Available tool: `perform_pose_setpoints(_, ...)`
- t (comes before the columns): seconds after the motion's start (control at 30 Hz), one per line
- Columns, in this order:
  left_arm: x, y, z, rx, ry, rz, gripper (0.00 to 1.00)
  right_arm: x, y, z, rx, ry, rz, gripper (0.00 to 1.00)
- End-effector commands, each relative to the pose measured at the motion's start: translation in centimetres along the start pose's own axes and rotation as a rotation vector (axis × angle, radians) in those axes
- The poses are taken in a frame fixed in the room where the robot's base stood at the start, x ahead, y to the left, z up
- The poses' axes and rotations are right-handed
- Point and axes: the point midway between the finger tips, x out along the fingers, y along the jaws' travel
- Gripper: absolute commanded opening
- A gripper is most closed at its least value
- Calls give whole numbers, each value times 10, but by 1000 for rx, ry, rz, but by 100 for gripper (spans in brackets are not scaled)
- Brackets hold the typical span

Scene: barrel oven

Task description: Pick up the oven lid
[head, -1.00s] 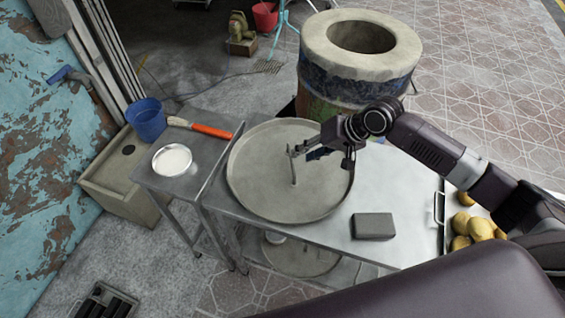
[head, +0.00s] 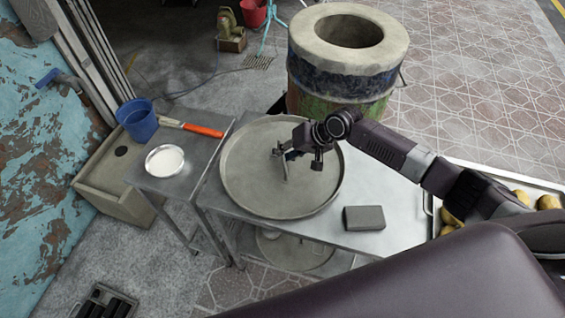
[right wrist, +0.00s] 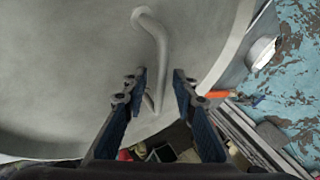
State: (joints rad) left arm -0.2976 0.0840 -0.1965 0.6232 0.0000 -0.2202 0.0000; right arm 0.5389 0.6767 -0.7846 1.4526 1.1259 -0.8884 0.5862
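The oven lid (head: 250,190) is a large round grey metal disc with a raised rim, lying flat on a metal table. A bent bar handle (head: 285,170) rises from its middle. My right gripper (head: 280,153) is over the lid at the handle. In the right wrist view the lid (right wrist: 60,70) fills the left, and the handle (right wrist: 160,55) runs down towards the gap between the fingers. The right gripper (right wrist: 157,85) is open, with the handle's lower end between its fingers but no contact visible. My left gripper is not in view.
The barrel oven (head: 345,70) stands open-topped behind the table. A grey block (head: 364,218) lies on the table (head: 385,190) at front right. A white bowl (head: 165,160), an orange-handled brush (head: 203,130) and a blue bucket (head: 138,122) are at left. Yellow items lie on a tray at right.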

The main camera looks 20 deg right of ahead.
Motion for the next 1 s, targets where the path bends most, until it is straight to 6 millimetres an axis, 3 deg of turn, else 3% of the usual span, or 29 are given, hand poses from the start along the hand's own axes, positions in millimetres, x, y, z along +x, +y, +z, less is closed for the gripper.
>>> perform_pose_setpoints(0.2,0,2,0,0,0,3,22,0,0,0,0,0,0,0)
perform_pose_setpoints(0.8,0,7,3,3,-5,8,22,-2,-2,-2,-2,4,-3,0)
perform_pose_setpoints(1.0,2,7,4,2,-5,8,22,-11,-8,-6,-2,5,-4,0)
